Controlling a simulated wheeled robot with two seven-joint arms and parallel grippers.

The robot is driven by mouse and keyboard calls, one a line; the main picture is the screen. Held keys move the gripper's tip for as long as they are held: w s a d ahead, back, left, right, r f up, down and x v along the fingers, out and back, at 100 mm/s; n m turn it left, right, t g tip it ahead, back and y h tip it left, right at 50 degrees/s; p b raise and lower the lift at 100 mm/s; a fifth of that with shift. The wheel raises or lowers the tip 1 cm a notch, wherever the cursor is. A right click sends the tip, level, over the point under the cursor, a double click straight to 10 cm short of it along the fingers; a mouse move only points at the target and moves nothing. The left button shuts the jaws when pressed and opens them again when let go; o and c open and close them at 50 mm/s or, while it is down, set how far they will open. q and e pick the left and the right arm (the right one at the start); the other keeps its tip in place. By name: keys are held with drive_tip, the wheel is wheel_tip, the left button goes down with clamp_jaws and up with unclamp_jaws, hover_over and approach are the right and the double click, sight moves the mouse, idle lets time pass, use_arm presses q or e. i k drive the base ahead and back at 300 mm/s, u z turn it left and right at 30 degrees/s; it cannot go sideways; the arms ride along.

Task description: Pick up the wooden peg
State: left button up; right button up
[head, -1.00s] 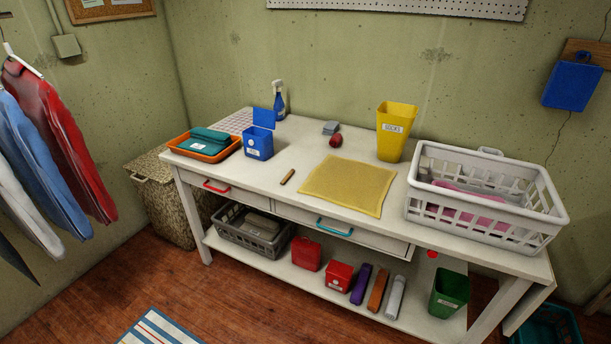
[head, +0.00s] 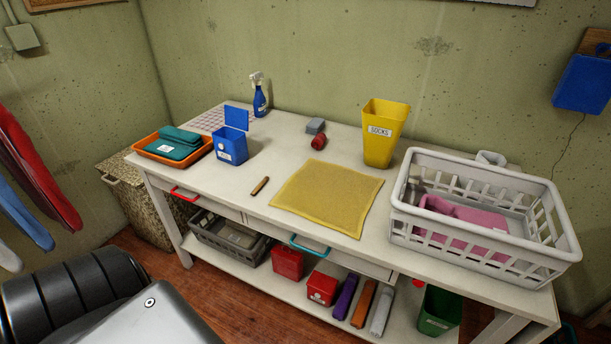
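The wooden peg (head: 260,186) is a short brown stick lying on the white table (head: 228,192). It lies near the front edge, between the blue box (head: 230,146) and the yellow mat (head: 327,199), touching neither. Part of my own body shows at the lower left of the head view, well short of the peg. Neither gripper is in view.
An orange tray (head: 144,153) with teal cloth stands at the table's left. A yellow socks bin (head: 384,135) and a white basket (head: 470,248) stand to the right. Drawers with a red handle (head: 184,195) and a teal handle (head: 309,247) sit below the top.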

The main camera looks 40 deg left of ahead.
sight(255, 191)
drive_tip(key=u, duration=0.2)
drive_tip(key=i, duration=1.05)
drive_tip(key=u, duration=0.75)
